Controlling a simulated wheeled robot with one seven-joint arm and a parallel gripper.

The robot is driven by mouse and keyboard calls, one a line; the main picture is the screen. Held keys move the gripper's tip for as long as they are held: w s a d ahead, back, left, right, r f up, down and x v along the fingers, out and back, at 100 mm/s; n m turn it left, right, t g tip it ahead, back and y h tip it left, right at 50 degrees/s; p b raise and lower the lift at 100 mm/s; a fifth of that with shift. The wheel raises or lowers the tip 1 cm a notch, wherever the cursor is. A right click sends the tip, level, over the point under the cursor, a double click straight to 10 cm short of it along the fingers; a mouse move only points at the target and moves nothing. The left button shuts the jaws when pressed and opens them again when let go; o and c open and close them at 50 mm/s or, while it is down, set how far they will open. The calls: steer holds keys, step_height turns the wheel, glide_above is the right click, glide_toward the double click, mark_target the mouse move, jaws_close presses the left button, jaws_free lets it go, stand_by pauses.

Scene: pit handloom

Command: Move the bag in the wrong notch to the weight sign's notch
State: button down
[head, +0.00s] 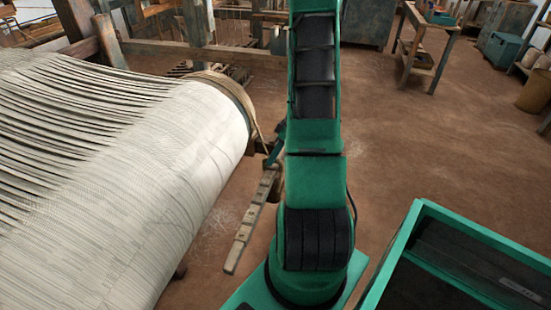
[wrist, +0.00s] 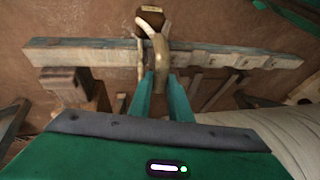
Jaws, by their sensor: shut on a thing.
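In the wrist view my gripper (wrist: 160,84) is shut on the pale loop (wrist: 159,48) of a brown bag (wrist: 153,20). The loop crosses the wooden notched beam (wrist: 95,55), and the bag shows beyond the beam's far edge. I cannot tell whether the loop sits in a notch or is clear of the wood. Several notches (wrist: 215,61) show along the beam to the right of the loop. The beam also shows in the head view (head: 243,236), left of my arm. I cannot make out the weight sign.
A large roll of pale warp threads (head: 170,150) fills the left of the head view, close to the beam. A green-rimmed dark bin (head: 470,233) is at the lower right. A wooden stand (head: 422,50) is at the back right. Earth floor between is open.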

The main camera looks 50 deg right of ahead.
steer(key=shift+w+a, duration=0.2)
steer(key=shift+w, duration=0.35)
steer(key=shift+f, duration=1.1)
steer(key=shift+f, duration=0.35)
steer(key=c, duration=1.6)
jaws_free()
steer(key=shift+o, duration=0.2)
steer(key=v, duration=1)
steer(key=shift+r, duration=0.35)
steer(key=shift+r, duration=0.1)
